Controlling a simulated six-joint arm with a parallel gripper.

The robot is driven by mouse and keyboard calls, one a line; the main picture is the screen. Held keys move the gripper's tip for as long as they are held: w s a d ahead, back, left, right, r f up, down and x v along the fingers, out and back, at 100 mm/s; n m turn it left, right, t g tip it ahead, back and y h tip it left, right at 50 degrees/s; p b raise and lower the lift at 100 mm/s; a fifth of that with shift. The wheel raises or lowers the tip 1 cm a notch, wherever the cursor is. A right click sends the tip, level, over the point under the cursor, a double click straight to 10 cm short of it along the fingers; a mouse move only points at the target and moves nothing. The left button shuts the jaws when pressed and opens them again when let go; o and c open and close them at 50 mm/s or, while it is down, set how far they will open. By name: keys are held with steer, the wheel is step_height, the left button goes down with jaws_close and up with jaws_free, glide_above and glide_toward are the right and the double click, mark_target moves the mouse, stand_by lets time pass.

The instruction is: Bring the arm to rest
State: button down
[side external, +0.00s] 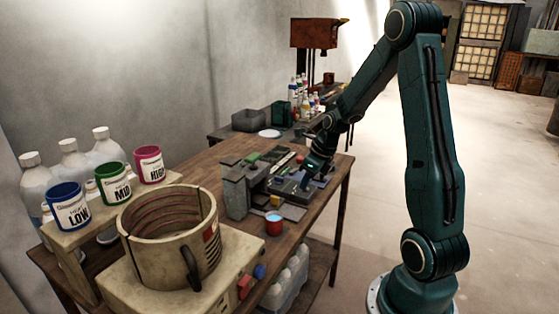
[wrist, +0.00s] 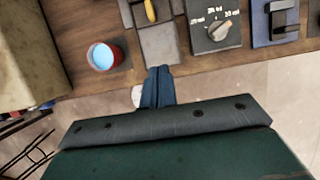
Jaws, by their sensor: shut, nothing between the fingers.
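My gripper (side external: 305,182) hangs from the bent arm over the far part of the wooden bench, close to the dark devices there. In the wrist view my gripper (wrist: 158,72) shows its blue-grey fingers together, with nothing between them. The fingertips appear near the bench's edge, between a red cup and a dial panel. How high they are above the bench is hard to tell.
The red cup (side external: 273,222) with light blue contents also shows in the wrist view (wrist: 104,57). The dial panel (wrist: 216,32) has ml marks. A beige vat (side external: 170,245) stands at the front. Blue (side external: 69,210), green (side external: 112,185) and magenta (side external: 149,166) cups sit on a rack. Floor at right is clear.

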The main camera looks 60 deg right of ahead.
steer(key=shift+v, duration=1.1)
steer(key=shift+a, duration=0.1)
steer(key=s+a+r+n, duration=0.2)
steer(key=a+r+n, duration=0.3)
steer(key=a+n, duration=0.3)
steer(key=s+a+r+n, duration=0.2)
steer(key=a+r+n, duration=0.45)
steer(key=n, duration=0.35)
steer(key=s+a+r+n, duration=0.1)
steer(key=s+a+n, duration=0.3)
steer(key=n, duration=0.5)
steer(key=s+a+r+n+t, duration=0.1)
steer(key=s+a+r+n, duration=0.1)
steer(key=s+a+n, duration=0.3)
steer(key=shift+s+a+r+n, duration=0.25)
steer(key=shift+s+n, duration=0.75)
steer(key=shift+n, duration=1)
